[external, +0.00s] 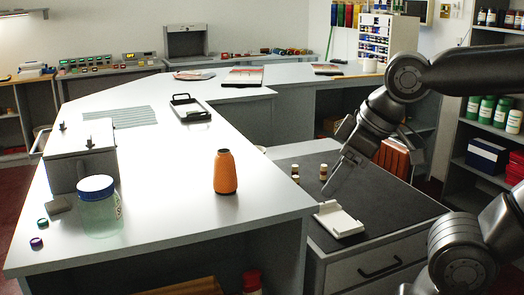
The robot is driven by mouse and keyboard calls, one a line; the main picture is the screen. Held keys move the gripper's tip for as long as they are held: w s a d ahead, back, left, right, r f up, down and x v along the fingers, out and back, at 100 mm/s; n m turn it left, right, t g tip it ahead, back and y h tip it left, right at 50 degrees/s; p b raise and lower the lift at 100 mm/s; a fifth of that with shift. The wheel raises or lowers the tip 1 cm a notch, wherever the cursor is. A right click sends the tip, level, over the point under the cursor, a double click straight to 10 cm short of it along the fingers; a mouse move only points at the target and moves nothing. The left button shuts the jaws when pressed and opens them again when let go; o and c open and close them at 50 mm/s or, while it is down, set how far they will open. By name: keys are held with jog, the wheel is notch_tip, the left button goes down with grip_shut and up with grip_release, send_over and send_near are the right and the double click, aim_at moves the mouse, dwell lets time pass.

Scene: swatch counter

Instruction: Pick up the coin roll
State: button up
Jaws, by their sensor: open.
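Two small upright cylinders, tan and dark with pale bands, stand on the dark top of the low drawer cabinet (400,205). One small cylinder (323,172) is just left of my gripper, and the other small cylinder (295,171) is farther left. Either looks like it could be the coin roll; I cannot tell which from this view. My gripper (331,188) points down and left above the dark top. It is open, with nothing seen between its fingers. The gap between the fingers and the nearer cylinder is hard to judge.
A cream tray-like block (338,219) lies on the dark top just below my gripper. An orange bottle (225,172) stands on the higher white counter (165,215) to the left. A blue-lidded jar (100,208) is farther left. The dark top's right part is clear.

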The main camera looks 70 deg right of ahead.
jog(key=c, duration=0.3)
jog(key=shift+c, duration=0.2)
